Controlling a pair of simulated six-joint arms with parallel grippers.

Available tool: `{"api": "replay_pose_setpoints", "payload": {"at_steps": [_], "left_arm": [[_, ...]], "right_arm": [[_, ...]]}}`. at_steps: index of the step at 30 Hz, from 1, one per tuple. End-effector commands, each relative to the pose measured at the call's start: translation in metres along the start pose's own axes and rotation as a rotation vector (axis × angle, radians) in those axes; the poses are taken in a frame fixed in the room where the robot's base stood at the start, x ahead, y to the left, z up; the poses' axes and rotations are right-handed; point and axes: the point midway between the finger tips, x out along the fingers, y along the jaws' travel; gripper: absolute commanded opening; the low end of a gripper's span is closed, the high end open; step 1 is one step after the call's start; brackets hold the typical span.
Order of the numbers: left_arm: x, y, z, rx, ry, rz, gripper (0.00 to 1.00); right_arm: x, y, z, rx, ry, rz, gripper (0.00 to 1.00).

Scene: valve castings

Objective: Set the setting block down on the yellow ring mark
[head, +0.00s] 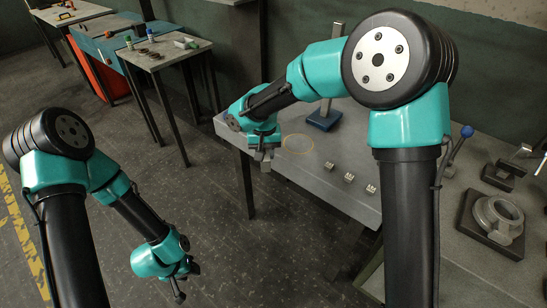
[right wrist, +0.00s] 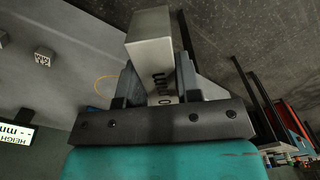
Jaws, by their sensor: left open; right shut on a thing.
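The setting block (right wrist: 149,55) is a pale grey bar with dark "mm" print on its side. My right gripper (right wrist: 156,80) is shut on it, one finger on each side. In the head view the right gripper (head: 263,155) holds the block (head: 265,167) near the table's front left edge, to the left of the ring. The yellow ring mark (head: 298,143) is a thin circle on the grey tabletop, with nothing on it. In the right wrist view a finger partly hides the ring (right wrist: 104,78). My left gripper (head: 182,282) is low over the floor, empty and open.
Several small metal blocks (head: 349,178) stand right of the ring. A height gauge (head: 324,119) with a blue base stands behind it. A casting (head: 497,218) and a blue-knobbed lever (head: 467,131) are at the right. Side tables (head: 163,53) stand far left.

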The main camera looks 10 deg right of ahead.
Motion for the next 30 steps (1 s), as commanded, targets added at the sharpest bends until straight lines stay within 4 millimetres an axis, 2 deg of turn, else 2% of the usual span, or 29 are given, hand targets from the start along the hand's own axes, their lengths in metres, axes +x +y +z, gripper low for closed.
{"api": "replay_pose_setpoints", "payload": {"at_steps": [6, 15, 30], "left_arm": [[0.0, 0.0, 0.0, 0.0, 0.0, 0.0, 0.43], [0.0, 0.0, 0.0, 0.0, 0.0, 0.0, 0.43], [0.0, 0.0, 0.0, 0.0, 0.0, 0.0, 0.43]], "right_arm": [[-0.001, -0.029, -0.029, 0.108, 0.004, -0.002, 0.0], [-0.001, -0.057, -0.058, 0.227, 0.003, -0.002, 0.0], [-0.002, -0.063, -0.065, 0.257, 0.003, -0.002, 0.0]]}}
